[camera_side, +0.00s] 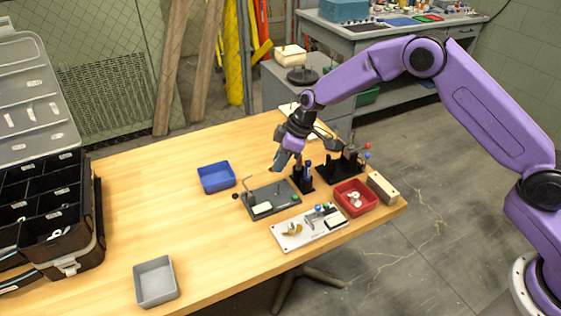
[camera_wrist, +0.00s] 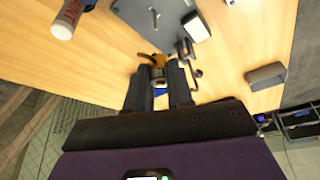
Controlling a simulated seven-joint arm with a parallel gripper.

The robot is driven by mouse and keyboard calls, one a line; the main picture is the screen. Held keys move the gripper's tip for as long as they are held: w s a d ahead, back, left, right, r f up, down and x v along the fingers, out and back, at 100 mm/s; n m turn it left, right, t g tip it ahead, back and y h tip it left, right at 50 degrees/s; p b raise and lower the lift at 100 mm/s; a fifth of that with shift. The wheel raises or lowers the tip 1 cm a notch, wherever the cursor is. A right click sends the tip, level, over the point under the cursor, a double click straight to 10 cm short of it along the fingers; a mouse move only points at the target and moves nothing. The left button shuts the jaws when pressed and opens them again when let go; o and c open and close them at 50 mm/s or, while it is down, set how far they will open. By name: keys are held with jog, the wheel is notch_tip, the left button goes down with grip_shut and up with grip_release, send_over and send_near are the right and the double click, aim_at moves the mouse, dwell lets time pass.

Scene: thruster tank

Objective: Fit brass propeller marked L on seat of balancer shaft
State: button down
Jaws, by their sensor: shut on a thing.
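My gripper (camera_side: 284,160) is above the back edge of the dark grey plate (camera_side: 268,206), over the table. In the wrist view its two dark fingers (camera_wrist: 160,74) are closed on a brass piece (camera_wrist: 158,60), which looks like the brass propeller; no L mark is legible. The dark plate shows there too (camera_wrist: 150,25), with a bent rod and a white pad, beyond the held piece. This plate looks like the balancer; its shaft seat is not clear. Another brass piece (camera_side: 292,229) lies on the light plate (camera_side: 318,234) in front.
A blue tray (camera_side: 215,178) is left of the dark plate, and a red tray (camera_side: 355,196) with white parts is right. A black tool holder (camera_side: 302,180), wooden block (camera_side: 382,188) and grey tray (camera_side: 156,281) stand around. The table's left middle is clear.

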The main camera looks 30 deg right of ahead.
jog(key=w+d+r+m+t+h, duration=0.2)
jog(key=d+r+m+h, duration=0.15)
jog(key=d+m, duration=0.8)
notch_tip(320, 180, up, 4)
jog(key=m+h, duration=0.3)
jog(key=m, duration=0.3)
send_over(351, 147)
jog(key=shift+s+f, duration=0.1)
jog(key=shift+f, duration=1.7)
jog(key=shift+f, duration=2.95)
jog(key=c, duration=0.9)
grip_release()
jog(key=shift+r, duration=0.15)
